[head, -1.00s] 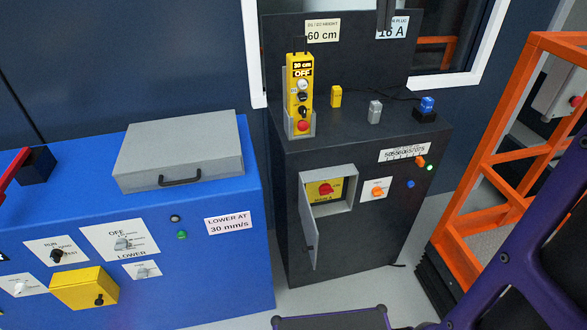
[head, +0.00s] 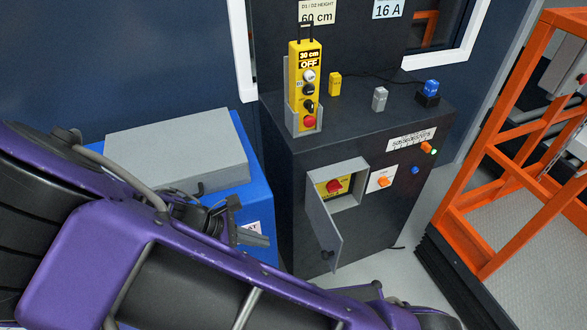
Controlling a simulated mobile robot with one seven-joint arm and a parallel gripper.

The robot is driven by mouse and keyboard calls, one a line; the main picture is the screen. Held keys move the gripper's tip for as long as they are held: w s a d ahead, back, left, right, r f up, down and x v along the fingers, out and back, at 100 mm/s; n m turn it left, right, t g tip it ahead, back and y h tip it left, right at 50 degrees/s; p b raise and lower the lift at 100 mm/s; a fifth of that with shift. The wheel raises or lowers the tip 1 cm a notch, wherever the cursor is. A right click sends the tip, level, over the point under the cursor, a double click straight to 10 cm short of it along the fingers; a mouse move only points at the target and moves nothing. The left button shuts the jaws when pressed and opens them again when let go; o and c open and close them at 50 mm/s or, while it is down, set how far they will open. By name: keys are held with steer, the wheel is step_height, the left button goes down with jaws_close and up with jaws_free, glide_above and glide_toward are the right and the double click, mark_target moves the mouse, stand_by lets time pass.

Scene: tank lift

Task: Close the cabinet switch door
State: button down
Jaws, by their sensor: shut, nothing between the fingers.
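The cabinet switch door (head: 320,230) is a grey panel hinged at the left side of a small switch box (head: 362,168) on the front of the dark cabinet (head: 300,155). It stands open, swung out towards me, with a dark knob low near its free edge. Inside the box a red rotary switch (head: 335,186) shows on a yellow plate. My gripper (head: 264,240) is shut and empty, left of the door and apart from it in the picture. My purple arm crosses the lower left.
A blue cabinet (head: 256,190) with a grey lidded case (head: 180,150) stands at left, partly hidden by my arm. A yellow pendant (head: 306,85) stands on the dark cabinet. An orange frame (head: 480,145) rises at right. Some floor is clear before the dark cabinet.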

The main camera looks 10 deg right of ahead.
steer(key=d+f+n+b, duration=0.1)
steer(key=d+f+b, duration=0.1)
steer(key=d+f, duration=0.7)
steer(key=shift+d+f+h+b, duration=0.15)
steer(key=shift+d+h+b, duration=0.2)
steer(key=shift+d, duration=1.2)
steer(key=shift+s+d, duration=0.1)
steer(key=shift+d, duration=0.05)
